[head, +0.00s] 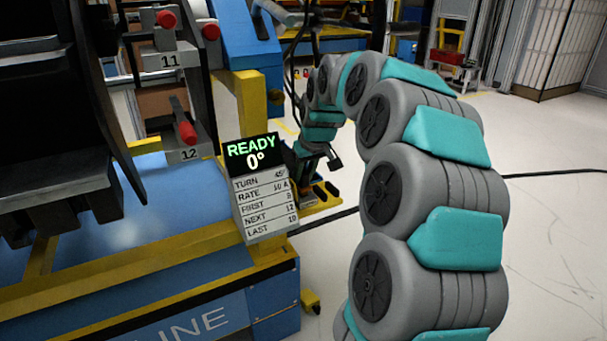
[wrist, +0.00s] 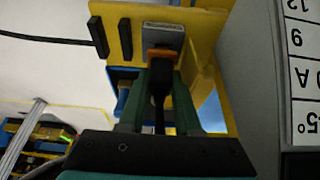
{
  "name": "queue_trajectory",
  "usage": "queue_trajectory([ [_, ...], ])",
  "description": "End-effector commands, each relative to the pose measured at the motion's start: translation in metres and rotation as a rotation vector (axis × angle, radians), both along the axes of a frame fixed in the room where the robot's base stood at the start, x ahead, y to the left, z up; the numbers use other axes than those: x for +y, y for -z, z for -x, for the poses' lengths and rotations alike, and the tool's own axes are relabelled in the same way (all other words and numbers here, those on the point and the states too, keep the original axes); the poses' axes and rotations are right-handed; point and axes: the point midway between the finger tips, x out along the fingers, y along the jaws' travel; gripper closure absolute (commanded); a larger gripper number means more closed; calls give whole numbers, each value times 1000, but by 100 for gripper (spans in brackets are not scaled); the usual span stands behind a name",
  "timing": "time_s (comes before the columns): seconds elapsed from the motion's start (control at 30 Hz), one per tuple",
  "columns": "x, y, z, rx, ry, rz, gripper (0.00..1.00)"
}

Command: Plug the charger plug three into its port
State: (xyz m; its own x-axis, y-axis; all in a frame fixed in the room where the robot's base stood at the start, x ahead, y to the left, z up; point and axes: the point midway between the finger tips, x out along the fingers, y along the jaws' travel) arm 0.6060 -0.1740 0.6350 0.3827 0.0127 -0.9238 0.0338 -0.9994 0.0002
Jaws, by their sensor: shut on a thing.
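In the wrist view my gripper (wrist: 160,80) is shut on a dark plug (wrist: 159,88) with an orange band (wrist: 162,53). The plug's orange end points at a grey block (wrist: 163,37) on a yellow panel (wrist: 190,20). The orange end meets or overlaps the block in this view; I cannot tell whether it is inserted. No plug number is readable. In the head view my gripper (head: 313,158) is small and dark, just right of the display, and the plug cannot be made out there.
Two black upright pieces (wrist: 111,39) stand left of the block on the panel. A black cable (wrist: 45,39) runs off left. The display (head: 262,187) reads READY 0° and stands close beside my gripper. The blue and yellow machine (head: 215,245) fills the left; open floor lies right.

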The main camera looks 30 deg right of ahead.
Motion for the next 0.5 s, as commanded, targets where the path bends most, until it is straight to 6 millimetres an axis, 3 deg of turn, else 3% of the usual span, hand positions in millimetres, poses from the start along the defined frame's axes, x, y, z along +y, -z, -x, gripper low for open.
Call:
queue_trajectory([
  [0.5, 0, 12, 0, 0, 0, 0, 100],
])
